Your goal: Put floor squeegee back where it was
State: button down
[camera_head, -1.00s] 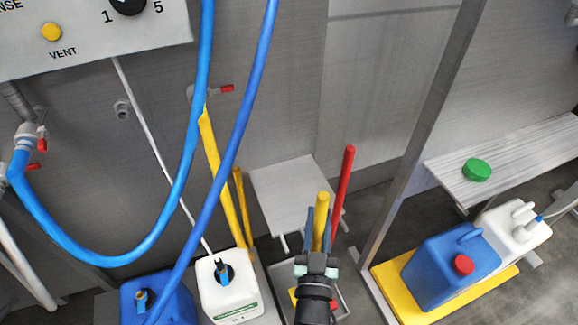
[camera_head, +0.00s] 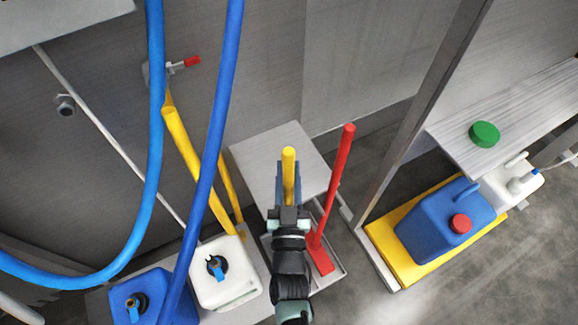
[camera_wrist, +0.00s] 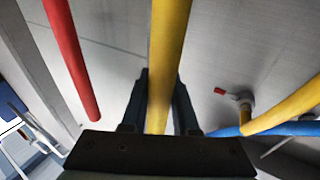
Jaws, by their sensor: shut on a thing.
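My gripper (camera_head: 288,192) is shut on a yellow handle (camera_head: 289,160), the only part I see of the held tool. The wrist view shows the same handle (camera_wrist: 170,45) passing between the two fingers (camera_wrist: 160,112). The tool's lower end is hidden behind my arm, so I cannot tell whether its head touches anything. A red-handled tool (camera_head: 336,183) stands upright just right of my gripper, its red head (camera_head: 319,261) low down by a shallow grey tray (camera_head: 332,281). The red handle also shows at the left of the wrist view (camera_wrist: 70,55).
A white jug (camera_head: 226,275) and a blue jug (camera_head: 135,300) stand left of my arm. Blue hoses (camera_head: 155,120) hang at the left, before yellow pipes (camera_head: 190,165). A grey post (camera_head: 425,115) and a yellow pallet (camera_head: 385,250) with another blue jug (camera_head: 445,222) are at the right.

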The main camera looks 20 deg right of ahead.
jog(key=shift+f, duration=0.2)
jog(key=c, duration=0.7)
grip_release()
jog(key=shift+f, duration=0.1)
jog(key=v, duration=1.2)
